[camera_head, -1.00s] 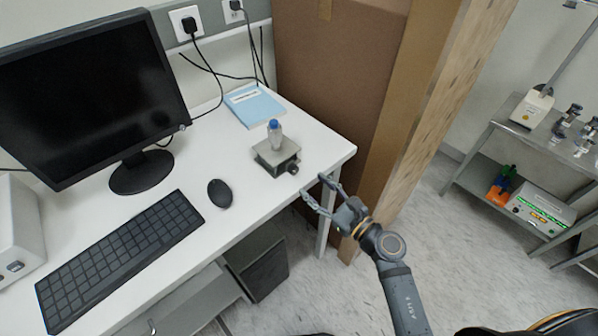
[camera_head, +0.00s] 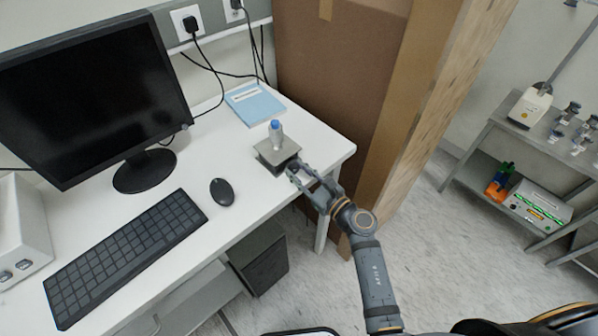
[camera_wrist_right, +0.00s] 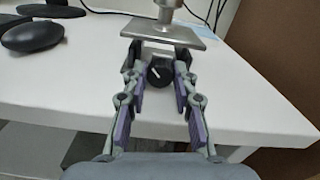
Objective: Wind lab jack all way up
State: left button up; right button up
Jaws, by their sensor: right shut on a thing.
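The lab jack (camera_head: 277,152) stands low on the white desk near its right end, with a small blue-capped bottle (camera_head: 275,131) on its top plate. In the right wrist view the jack's metal top plate (camera_wrist_right: 168,32) is just ahead, and its black knob (camera_wrist_right: 159,72) sits between the fingers. My right gripper (camera_head: 295,172) reaches in from the desk's front edge and is shut on the knob; it also shows in the right wrist view (camera_wrist_right: 158,78). My left gripper is not in view.
A mouse (camera_head: 222,191), keyboard (camera_head: 125,255) and monitor (camera_head: 90,95) are to the left on the desk. A blue booklet (camera_head: 254,104) lies behind the jack. A tall cardboard box (camera_head: 335,85) stands close by on the right.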

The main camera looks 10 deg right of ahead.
grip_shut()
jog(key=m+p, duration=0.2)
jog(key=shift+r+m, duration=0.3)
jog(key=shift+m, duration=0.1)
jog(key=shift+f+m+p, duration=0.1)
jog(key=shift+m+p, duration=0.35)
jog(key=shift+m, duration=0.05)
jog(key=shift+f+m, duration=0.15)
jog(key=shift+m, duration=0.15)
jog(key=o, duration=0.9)
grip_release()
jog(key=shift+s+d+f, duration=0.1)
jog(key=shift+s+d, duration=0.05)
jog(key=shift+s, duration=0.05)
jog(key=v, duration=1.1)
jog(key=shift+s+d, duration=0.15)
jog(key=shift+s, duration=0.05)
